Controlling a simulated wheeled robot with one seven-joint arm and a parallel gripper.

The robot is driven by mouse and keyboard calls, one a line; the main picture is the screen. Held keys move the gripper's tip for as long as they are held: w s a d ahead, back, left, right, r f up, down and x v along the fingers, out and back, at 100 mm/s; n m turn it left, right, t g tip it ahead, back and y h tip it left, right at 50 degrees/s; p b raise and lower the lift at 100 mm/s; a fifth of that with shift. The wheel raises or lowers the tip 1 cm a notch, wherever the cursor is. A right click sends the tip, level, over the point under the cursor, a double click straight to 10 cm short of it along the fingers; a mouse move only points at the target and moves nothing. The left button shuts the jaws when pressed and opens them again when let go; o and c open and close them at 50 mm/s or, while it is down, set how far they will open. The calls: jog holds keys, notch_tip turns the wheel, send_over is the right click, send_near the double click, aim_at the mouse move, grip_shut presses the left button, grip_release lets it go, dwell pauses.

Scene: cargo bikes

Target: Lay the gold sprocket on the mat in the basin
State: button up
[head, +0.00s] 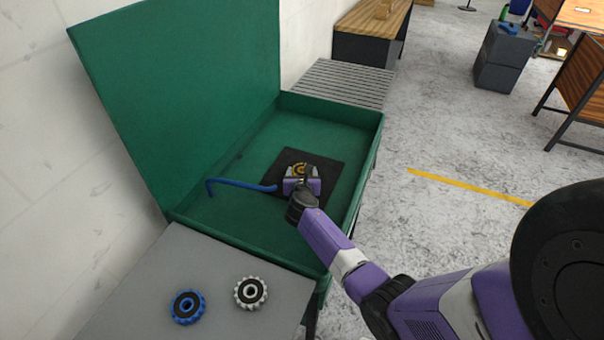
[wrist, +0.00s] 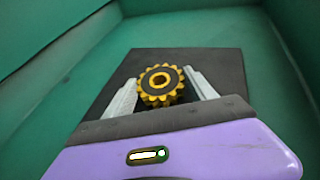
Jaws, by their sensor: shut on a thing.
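The gold sprocket (wrist: 160,84) has a dark face and yellow teeth and hub. It sits between the two fingers of my gripper (wrist: 161,88), which is shut on it. In the head view the sprocket (head: 301,170) shows at the tip of my gripper (head: 300,172), over the black mat (head: 325,163). The mat (wrist: 220,68) lies flat on the floor of the green basin (head: 375,135). I cannot tell whether the sprocket touches the mat or is held just above it.
A blue hose (head: 240,184) curves over the basin floor left of my gripper. The raised green lid (head: 180,85) stands at the wall side. A grey table (head: 215,275) in front holds a blue sprocket (head: 187,307) and a white sprocket (head: 251,292). A slatted bench (head: 345,82) stands behind.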

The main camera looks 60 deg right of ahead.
jog(key=shift+f, duration=0.15)
jog(key=o, duration=1.9)
jog(key=shift+r, duration=0.2)
jog(key=p+v, duration=0.1)
jog(key=v, duration=1.1)
